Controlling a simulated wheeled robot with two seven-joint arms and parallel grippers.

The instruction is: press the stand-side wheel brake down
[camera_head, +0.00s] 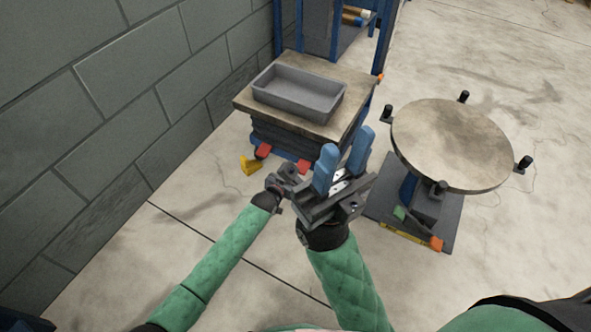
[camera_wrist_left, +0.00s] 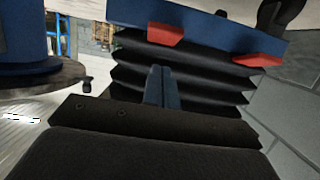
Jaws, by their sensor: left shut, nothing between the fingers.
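The lift table (camera_head: 352,84) has two red brake pedals at its base. The stand-side brake pedal (camera_head: 304,166) is the right one; in the wrist view, which is upside down, it is the left one (camera_wrist_left: 166,33). The other pedal (camera_head: 262,151) also shows in the wrist view (camera_wrist_left: 258,60). My left gripper (camera_head: 287,177) is low in front of the base; its blue fingers (camera_wrist_left: 162,76) are shut and empty, close to the stand-side pedal, with no clear contact visible. My right gripper (camera_head: 348,141) is open and empty, to the right of the left one.
A grey tray (camera_head: 300,103) stands on the lift table. A yellow block (camera_head: 250,165) lies on the floor by its base. A round-topped stand (camera_head: 450,140) with black knobs is at the right. A block wall (camera_head: 120,100) runs along the left. Floor in front is clear.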

